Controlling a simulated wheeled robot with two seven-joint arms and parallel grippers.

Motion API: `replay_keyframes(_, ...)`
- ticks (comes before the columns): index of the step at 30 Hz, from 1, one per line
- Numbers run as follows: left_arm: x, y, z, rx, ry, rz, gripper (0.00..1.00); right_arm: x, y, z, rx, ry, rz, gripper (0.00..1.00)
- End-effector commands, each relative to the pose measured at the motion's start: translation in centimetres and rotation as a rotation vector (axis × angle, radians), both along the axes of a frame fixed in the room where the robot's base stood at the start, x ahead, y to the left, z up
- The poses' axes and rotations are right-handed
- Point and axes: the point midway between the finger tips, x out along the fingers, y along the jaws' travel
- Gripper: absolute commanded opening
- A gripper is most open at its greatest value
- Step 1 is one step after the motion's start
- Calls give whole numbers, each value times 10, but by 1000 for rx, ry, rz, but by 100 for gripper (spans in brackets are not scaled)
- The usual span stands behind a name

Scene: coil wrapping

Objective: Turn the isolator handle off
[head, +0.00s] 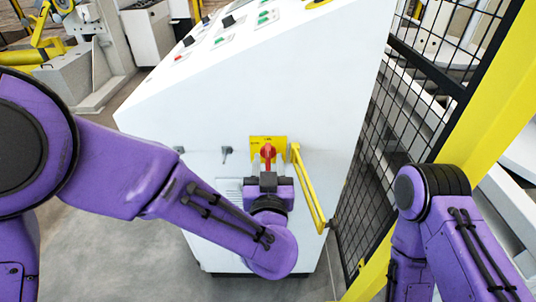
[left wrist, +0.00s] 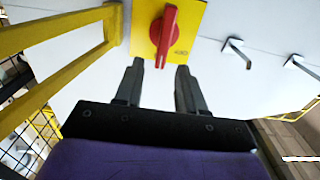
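The isolator handle (head: 268,152) is a red rotary handle on a yellow plate (head: 255,142) on the front of a white cabinet. In the left wrist view the red handle (left wrist: 165,35) stands nearly upright in the picture, tilted slightly, on its yellow plate (left wrist: 193,22). My left gripper (head: 267,174) is in front of the handle. In the left wrist view its two fingers (left wrist: 159,68) are apart, with nothing between them, and the handle shows just beyond the tips. My right arm shows at the right of the head view, but its gripper is out of sight.
A yellow bar handle (head: 310,190) stands out from the cabinet (head: 240,100) close to the right of the plate. A black mesh fence with a yellow post (head: 490,85) stands at the right.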

Motion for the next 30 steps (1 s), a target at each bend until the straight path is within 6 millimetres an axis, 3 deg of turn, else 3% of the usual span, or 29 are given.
replay_keyframes(6, 32, 0, 0, -2, 1, 0, 39, 0, 0, 2, 0, 0, 0, 43)
replay_keyframes(15, 37, 1, -1, 0, 1, 0, 39, 0, 0, 2, 0, 0, 0, 43)
replay_keyframes(17, 37, 1, -1, 0, 1, 0, 23, 0, 0, 2, 0, 0, 0, 43)
replay_keyframes(19, 37, 1, -1, 0, 1, 0, 0, 0, 0, 2, 0, 0, 0, 43)
replay_keyframes(30, 37, 2, -1, -30, 1, 0, 0, 0, 0, 2, 0, 0, 0, 43)
